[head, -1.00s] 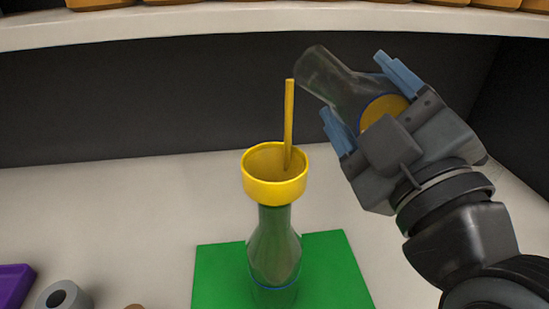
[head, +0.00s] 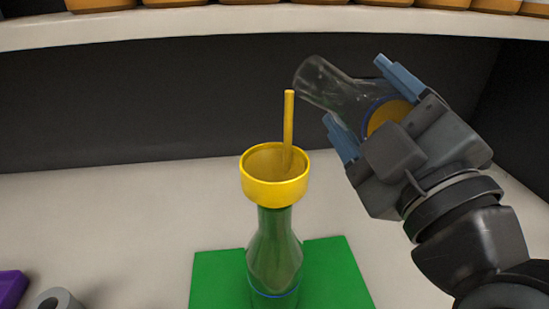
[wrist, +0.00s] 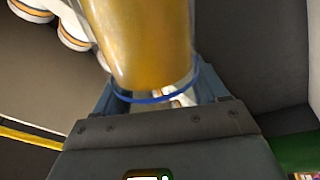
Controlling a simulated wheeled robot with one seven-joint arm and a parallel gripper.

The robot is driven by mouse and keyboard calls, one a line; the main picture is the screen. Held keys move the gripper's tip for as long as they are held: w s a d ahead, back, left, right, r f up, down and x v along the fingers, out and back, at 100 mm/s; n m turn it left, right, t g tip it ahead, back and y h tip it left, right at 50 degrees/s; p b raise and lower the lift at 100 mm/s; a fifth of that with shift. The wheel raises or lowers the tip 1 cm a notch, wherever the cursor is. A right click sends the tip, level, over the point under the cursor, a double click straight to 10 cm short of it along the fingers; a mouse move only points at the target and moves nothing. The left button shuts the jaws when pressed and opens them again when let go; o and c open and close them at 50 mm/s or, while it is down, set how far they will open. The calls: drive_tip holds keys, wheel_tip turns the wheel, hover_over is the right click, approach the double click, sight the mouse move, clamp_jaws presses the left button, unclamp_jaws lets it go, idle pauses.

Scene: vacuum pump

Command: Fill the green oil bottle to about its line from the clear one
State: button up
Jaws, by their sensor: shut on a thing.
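My gripper (head: 357,92) is shut on the clear bottle (head: 345,90) and holds it tilted above and right of the yellow funnel (head: 275,192). Its mouth points up-left in the head view. Amber oil shows near the bottle's base and fills much of it in the wrist view (wrist: 145,45). A thin upright yellow stream (head: 288,125), seemingly oil, runs from near the mouth into the funnel. The funnel sits in the neck of the upright green bottle (head: 273,258). A blue line (head: 273,293) rings this bottle low down. I cannot tell its oil level.
The green bottle stands on a green mat (head: 335,272) on the pale worktop (head: 140,215). A purple object (head: 10,288) and a grey ring (head: 55,300) lie at the lower left. A shelf (head: 200,24) with several amber containers runs above at the back.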

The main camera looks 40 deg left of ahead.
drive_tip(key=shift+w+f+n+b, duration=0.1)
drive_tip(key=shift+f+n+b, duration=0.1)
drive_tip(key=shift+n+b, duration=0.4)
idle(0.5)
drive_tip(key=shift+w+d+f+n+g+y+b, duration=0.15)
drive_tip(key=shift+n+g+y+b, duration=0.25)
drive_tip(key=shift+n+b, duration=0.55)
idle(1.6)
